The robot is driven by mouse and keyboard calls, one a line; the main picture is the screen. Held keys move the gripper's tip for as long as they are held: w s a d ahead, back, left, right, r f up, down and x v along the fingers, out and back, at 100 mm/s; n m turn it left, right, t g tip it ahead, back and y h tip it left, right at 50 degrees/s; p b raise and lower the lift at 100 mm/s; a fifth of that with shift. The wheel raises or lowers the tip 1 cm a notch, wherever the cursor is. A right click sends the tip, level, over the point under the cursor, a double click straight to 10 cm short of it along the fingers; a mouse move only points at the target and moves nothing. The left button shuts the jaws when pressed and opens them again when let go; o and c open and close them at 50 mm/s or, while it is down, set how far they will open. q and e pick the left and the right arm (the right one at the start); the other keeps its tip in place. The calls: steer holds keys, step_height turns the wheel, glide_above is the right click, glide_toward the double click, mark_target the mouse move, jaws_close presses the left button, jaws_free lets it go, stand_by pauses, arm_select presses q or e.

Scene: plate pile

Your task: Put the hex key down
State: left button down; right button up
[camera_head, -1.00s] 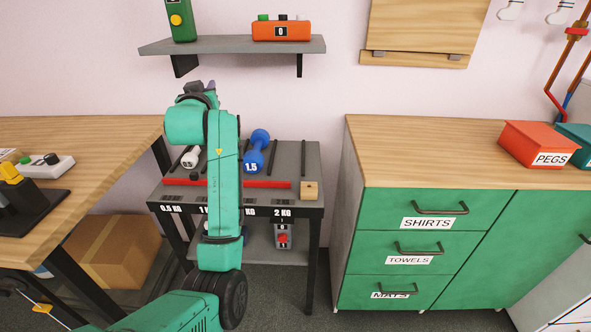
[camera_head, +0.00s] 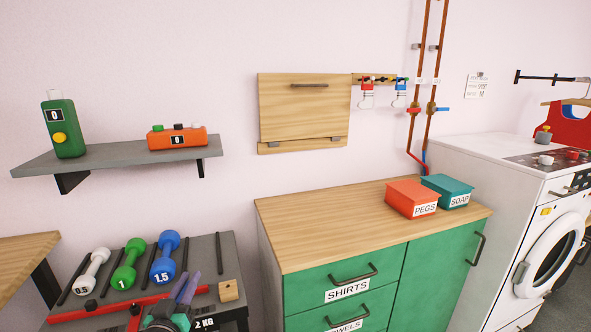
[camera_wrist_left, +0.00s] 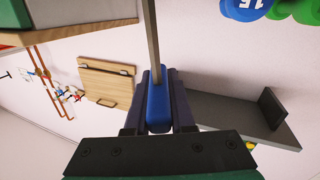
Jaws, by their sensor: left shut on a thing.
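My left gripper (camera_head: 186,287) shows at the bottom of the head view, in front of the dumbbell rack (camera_head: 226,250). Its fingers point up in the picture. In the left wrist view the gripper (camera_wrist_left: 158,76) is shut on the blue handle of the hex key (camera_wrist_left: 158,104). The key's thin grey metal shaft runs from the handle to the top edge of that view. In the head view I cannot clearly make out the key between the fingers. My right gripper is not in view.
White, green and blue (camera_head: 164,257) dumbbells lie on the rack, beside a small wooden block (camera_head: 228,291). A grey wall shelf (camera_head: 120,158) holds a green and an orange device. The wooden cabinet top (camera_head: 310,222) is clear except for the PEGS (camera_head: 410,197) and SOAP boxes at its right.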

arm_select(q)
steer(key=s+d+f+p, duration=0.2)
steer(key=s+d+f, duration=0.1)
steer(key=s, duration=0.6)
steer(key=s+d+f+p, duration=0.2)
steer(key=s+d, duration=0.3)
steer(key=s, duration=0.5)
steer(key=shift+d+f, duration=0.3)
steer(key=shift+f, duration=0.25)
